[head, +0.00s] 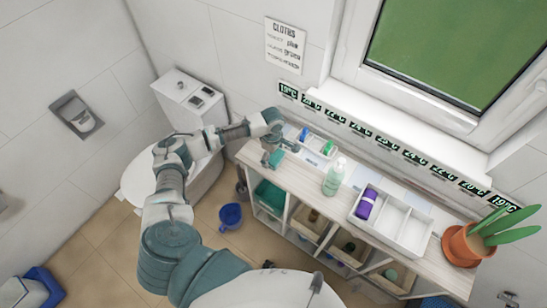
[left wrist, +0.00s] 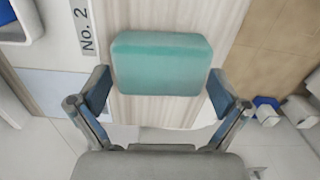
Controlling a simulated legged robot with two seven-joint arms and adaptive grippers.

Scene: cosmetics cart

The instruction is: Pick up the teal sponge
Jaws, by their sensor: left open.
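The teal sponge (head: 276,158) lies at the left end of the cart's wooden top in the head view. In the left wrist view the sponge (left wrist: 162,62) is a rounded teal block at the top middle. My left gripper (head: 279,146) is over that end of the cart, close to the sponge. In the left wrist view the left gripper (left wrist: 160,88) is open, with one finger on each side of the sponge's near end. I cannot tell whether either finger touches it. My right gripper is not in view.
A divided tray (head: 318,156) with blue and green items stands just right of the sponge. A pale green bottle (head: 332,179), a white tray (head: 412,205) with a purple item, and a potted plant (head: 462,246) stand further right. A blue bucket (head: 230,215) is on the floor.

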